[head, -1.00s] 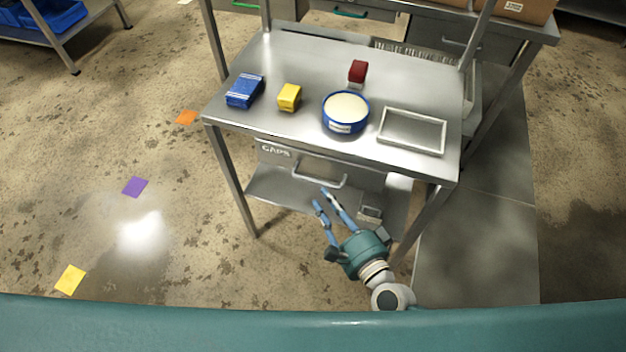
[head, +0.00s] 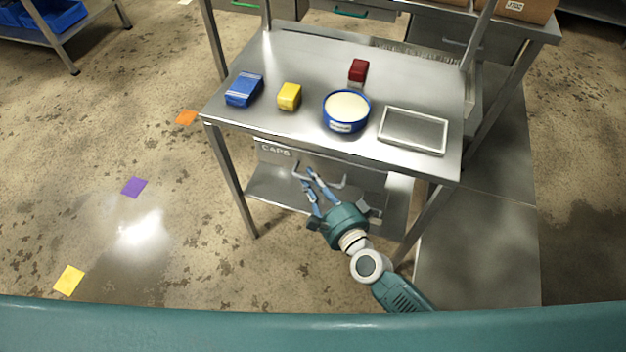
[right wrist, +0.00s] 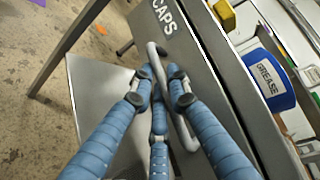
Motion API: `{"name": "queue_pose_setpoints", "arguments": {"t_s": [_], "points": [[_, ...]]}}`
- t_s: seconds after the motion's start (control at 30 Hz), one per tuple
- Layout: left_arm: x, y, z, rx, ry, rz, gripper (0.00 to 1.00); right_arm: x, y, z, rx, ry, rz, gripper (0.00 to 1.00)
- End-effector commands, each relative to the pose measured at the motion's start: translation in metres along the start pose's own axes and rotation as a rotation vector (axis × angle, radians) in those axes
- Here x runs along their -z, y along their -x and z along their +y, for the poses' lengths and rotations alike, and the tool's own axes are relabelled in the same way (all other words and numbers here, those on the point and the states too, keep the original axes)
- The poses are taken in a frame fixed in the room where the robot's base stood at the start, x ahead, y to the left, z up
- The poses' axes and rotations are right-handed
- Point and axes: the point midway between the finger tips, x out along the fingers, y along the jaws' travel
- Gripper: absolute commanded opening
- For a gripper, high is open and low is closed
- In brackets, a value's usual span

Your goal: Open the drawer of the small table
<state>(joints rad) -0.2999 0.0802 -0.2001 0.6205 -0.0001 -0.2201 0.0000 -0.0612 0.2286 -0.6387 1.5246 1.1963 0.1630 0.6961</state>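The small table (head: 290,60) is grey metal, with a drawer (head: 370,178) labelled CAPS under its top. The drawer looks shut. Its bar handle (head: 334,186) is on the front. My right gripper (head: 308,178) is at the left part of the handle, fingers spread. In the right wrist view the handle (right wrist: 187,135) runs between the open blue fingers (right wrist: 160,82), in front of the drawer face (right wrist: 205,75). I cannot tell whether a finger touches the bar. My left gripper is out of view.
On the tabletop are a blue box (head: 244,90), a yellow box (head: 289,96), a red box (head: 358,71), a blue grease tub (head: 346,112) and a shallow tray (head: 413,131). A lower shelf (head: 270,188) lies under the drawer. The floor to the left is open.

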Motion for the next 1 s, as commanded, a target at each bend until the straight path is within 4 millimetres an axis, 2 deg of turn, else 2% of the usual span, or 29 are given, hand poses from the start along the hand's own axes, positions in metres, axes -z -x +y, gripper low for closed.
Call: {"name": "queue_pose_setpoints", "arguments": {"t_s": [0.27,0.47,1.0], "points": [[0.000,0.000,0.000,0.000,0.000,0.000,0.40,-0.001,0.002,0.001,0.000,-0.002,0.001,0.00],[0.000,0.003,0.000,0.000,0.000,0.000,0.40,-0.016,0.016,0.006,-0.004,-0.005,0.000,0.00],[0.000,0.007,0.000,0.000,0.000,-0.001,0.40,-0.105,0.105,0.033,-0.006,-0.008,0.000,0.00]]}}
